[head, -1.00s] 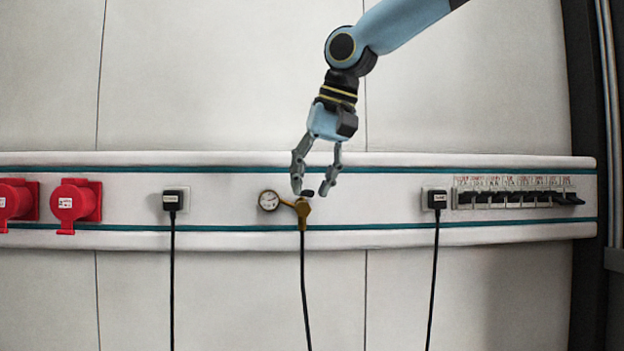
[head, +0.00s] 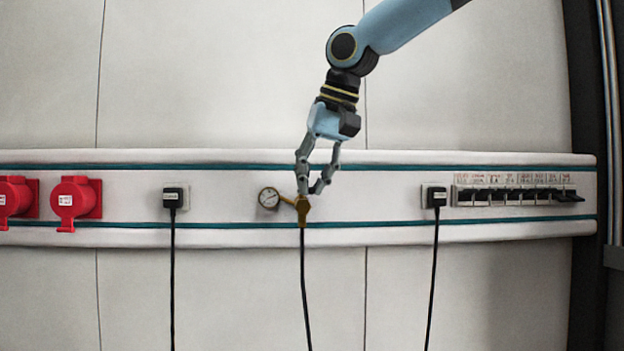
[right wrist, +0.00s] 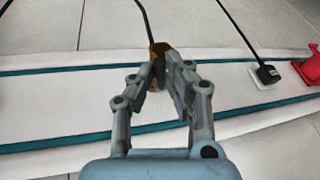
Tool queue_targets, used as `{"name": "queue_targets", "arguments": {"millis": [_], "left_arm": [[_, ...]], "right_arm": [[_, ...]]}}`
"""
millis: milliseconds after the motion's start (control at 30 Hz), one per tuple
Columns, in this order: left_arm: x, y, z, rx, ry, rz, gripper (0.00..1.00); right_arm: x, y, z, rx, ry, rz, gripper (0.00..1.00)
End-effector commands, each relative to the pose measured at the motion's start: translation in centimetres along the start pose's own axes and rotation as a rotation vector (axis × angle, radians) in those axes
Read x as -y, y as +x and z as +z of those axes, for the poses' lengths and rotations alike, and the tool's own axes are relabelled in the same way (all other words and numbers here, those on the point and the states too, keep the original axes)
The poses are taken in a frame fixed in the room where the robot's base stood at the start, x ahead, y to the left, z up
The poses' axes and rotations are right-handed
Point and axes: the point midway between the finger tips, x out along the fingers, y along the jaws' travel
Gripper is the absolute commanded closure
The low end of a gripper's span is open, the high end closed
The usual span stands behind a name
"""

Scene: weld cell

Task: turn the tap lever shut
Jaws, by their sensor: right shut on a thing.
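The fingers hide most of the lever in the head view. In the right wrist view the lever (right wrist: 158,71) shows dark between the fingertips, in front of the brass body (right wrist: 160,51). My left gripper is not in view.
The rail (head: 230,210) runs across the wall. Black plugs with cables are on both sides, one left (head: 173,199) and one right (head: 436,197). Red sockets (head: 74,203) are at far left, a row of black switches (head: 515,195) at right. The wall above is clear.

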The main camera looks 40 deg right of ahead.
Motion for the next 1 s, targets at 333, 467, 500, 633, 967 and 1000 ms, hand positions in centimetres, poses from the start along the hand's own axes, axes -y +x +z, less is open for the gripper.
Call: {"name": "queue_targets", "arguments": {"millis": [333, 467, 500, 633, 967, 1000], "left_arm": [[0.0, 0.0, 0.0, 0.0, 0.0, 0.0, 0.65], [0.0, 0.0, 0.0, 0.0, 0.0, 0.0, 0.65], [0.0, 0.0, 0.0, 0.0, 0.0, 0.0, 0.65], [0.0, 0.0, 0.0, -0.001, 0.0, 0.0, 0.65], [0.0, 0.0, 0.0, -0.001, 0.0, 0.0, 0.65], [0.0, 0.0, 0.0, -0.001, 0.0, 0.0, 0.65]], "right_arm": [[-1.1, -0.1, -0.3, 0.039, -0.184, -0.081, 1.0], [-1.7, -0.1, -0.6, 0.062, -0.29, -0.125, 1.0], [-1.9, -0.1, -0.7, 0.071, -0.324, -0.139, 1.0], [-2.4, -0.1, -1.1, 0.094, -0.436, -0.185, 1.0], [-3.6, 0.1, -2.1, 0.153, -0.707, -0.293, 1.0], [-3.6, 0.1, -2.2, 0.159, -0.736, -0.305, 1.0]]}}
